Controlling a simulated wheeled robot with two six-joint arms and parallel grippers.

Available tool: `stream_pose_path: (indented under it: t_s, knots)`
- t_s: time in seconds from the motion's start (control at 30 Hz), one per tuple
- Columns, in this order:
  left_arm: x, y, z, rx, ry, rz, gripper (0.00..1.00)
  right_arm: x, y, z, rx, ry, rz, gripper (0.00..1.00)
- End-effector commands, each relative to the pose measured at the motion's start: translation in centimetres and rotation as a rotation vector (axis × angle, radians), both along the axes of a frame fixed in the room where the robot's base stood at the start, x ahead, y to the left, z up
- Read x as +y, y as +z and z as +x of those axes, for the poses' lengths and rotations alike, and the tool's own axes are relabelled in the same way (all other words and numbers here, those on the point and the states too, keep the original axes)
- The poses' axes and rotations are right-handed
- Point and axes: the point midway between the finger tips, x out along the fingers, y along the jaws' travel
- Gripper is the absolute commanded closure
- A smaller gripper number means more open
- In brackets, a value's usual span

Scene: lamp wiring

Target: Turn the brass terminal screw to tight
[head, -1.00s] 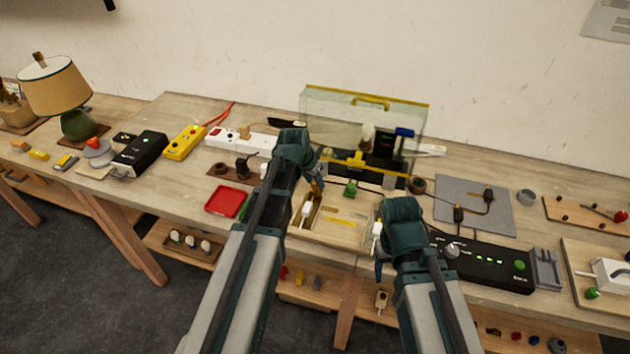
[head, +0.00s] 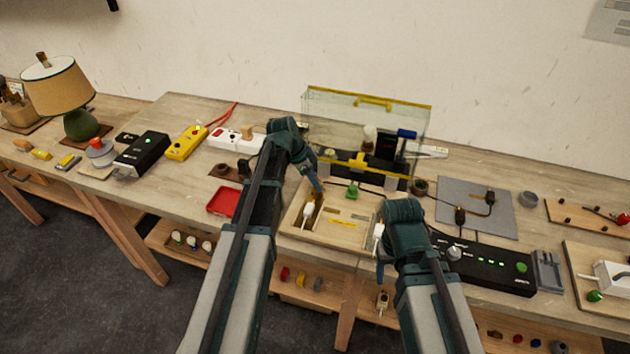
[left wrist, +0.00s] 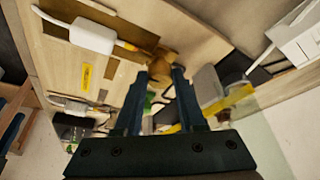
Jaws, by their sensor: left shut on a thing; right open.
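A wooden wiring board (head: 336,236) lies on the bench between my arms. The brass terminal screw (left wrist: 162,64) is at the fingertips in the left wrist view, above a brown recess of the board. My left gripper (head: 318,190) reaches down to the board's left part in the head view. It is shut on the brass screw; the fingers (left wrist: 162,75) stand on either side of it in the left wrist view. The screw's marking and how tight it sits cannot be made out. My right gripper (head: 380,268) is open at the bench's front edge, near a white plug (head: 378,236).
A clear cover with yellow edges (head: 368,102) stands behind the board. A red tray (head: 223,201) lies to the left. A black box with green lights (head: 490,265) is on the right. A white connector (left wrist: 93,35) lies near the screw.

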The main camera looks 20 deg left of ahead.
Motion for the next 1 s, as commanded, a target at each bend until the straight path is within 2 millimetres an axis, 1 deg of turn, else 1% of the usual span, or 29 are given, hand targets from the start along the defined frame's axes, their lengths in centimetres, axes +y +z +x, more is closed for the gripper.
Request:
stream_pose_path:
  t_s: [0.57,0.6,0.73,0.77,1.0]
  knots:
    - [0.06,-0.03,-0.03,0.001,-0.028,0.002,1.0,0.0,-0.01,0.0,0.0,0.0,0.0,0.36]
    - [0.06,-0.03,-0.03,0.001,-0.028,0.002,0.55,0.0,-0.01,0.0,0.0,0.0,0.0,0.36]
    - [0.05,-0.02,-0.02,0.001,-0.027,0.002,0.32,0.0,-0.01,0.0,0.0,0.0,0.0,0.36]
    - [0.05,-0.02,-0.01,0.001,-0.027,0.002,0.31,0.0,-0.01,0.0,0.0,0.0,0.0,0.36]
    - [0.04,0.0,0.0,0.0,-0.027,0.001,0.31,0.0,0.0,0.0,0.0,0.0,0.0,0.36]
